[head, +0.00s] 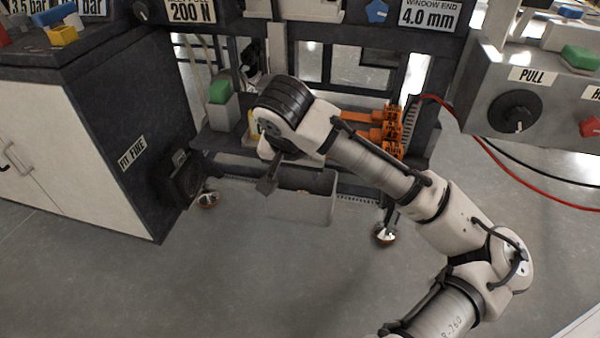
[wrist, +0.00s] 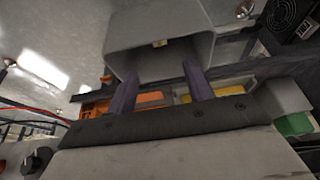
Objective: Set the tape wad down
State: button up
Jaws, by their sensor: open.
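My gripper (wrist: 159,72) is open, its two dark fingers apart with nothing between them. They point towards the open grey bin (wrist: 205,48) in the wrist view. A small tan piece (wrist: 160,43), perhaps the tape wad, shows inside the bin beyond the fingertips, apart from them. In the head view the bin (head: 300,208) hangs low at the front of the machine frame. There my gripper (head: 267,186) shows only in part at the bin's upper left, mostly hidden behind my wrist.
Orange labelled parts (head: 392,130) stand on the frame's shelf right of my wrist. A green-topped block (head: 219,92) stands to the left. A dark cabinet (head: 125,120) is at the left, and a grey control box with a PULL knob (head: 515,112) at the right. The floor in front is clear.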

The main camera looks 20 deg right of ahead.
jog(key=p+v, duration=0.1)
jog(key=v, duration=0.5)
jog(key=shift+p, duration=0.3)
jog(key=shift+a, duration=0.1)
